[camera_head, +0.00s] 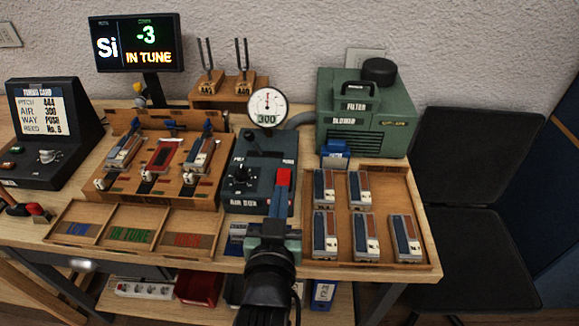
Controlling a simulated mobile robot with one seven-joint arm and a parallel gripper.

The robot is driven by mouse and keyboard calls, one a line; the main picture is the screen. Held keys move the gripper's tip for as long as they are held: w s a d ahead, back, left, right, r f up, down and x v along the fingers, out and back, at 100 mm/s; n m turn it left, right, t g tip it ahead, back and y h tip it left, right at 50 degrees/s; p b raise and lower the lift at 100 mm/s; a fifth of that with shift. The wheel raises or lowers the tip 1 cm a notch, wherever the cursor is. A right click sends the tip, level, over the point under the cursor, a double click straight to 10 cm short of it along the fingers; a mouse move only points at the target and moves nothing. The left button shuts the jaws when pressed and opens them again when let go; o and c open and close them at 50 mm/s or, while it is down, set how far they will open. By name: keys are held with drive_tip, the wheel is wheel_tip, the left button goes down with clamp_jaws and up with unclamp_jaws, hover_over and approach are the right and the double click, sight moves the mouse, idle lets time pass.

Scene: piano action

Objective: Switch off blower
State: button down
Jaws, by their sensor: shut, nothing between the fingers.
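The blower (367,115) is a green box with a "BLOWER" label, a "FILTER" label, a handle and a black cap on top. It stands at the back right of the bench. A small blue part (335,150) shows at its lower front left; I cannot tell whether it is a switch. The blue-grey air box (250,190) with a black knob is left of and in front of the blower. My gripper (274,225) is shut and empty at the air box's front edge, well short of the blower. Its fingertips are hard to make out.
A round gauge (267,106) reading 300 stands behind the air box. A red and blue piece (281,190) is just beyond my gripper. A wooden tray (377,256) with several reed blocks lies at right. A tuner display (137,44) reads "IN TUNE".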

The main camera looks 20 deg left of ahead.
hover_over(285, 181)
drive_tip(key=s, duration=0.1)
drive_tip(key=shift+s+d+f, duration=0.15)
drive_tip(key=shift+d+f, duration=0.05)
drive_tip(key=shift+f, duration=0.35)
drive_tip(key=f, duration=0.1)
drive_tip(key=w+f, duration=0.1)
drive_tip(key=f, duration=0.1)
drive_tip(key=shift+a+f, duration=0.1)
drive_tip(key=shift+f, duration=0.45)
drive_tip(key=shift+f+b, duration=0.1)
drive_tip(key=shift+b, duration=0.25)
drive_tip(key=shift+w+f, duration=0.15)
drive_tip(key=shift+f, duration=0.1)
drive_tip(key=shift+r, duration=0.1)
drive_tip(key=r+p, duration=0.3)
drive_tip(key=r, duration=0.1)
drive_tip(key=shift+w+a, duration=0.1)
drive_tip(key=shift+w, duration=0.15)
drive_tip(key=s+d+r, duration=0.2)
drive_tip(key=s+r, duration=0.1)
drive_tip(key=s, duration=0.6)
drive_tip(key=shift+d+r, duration=0.3)
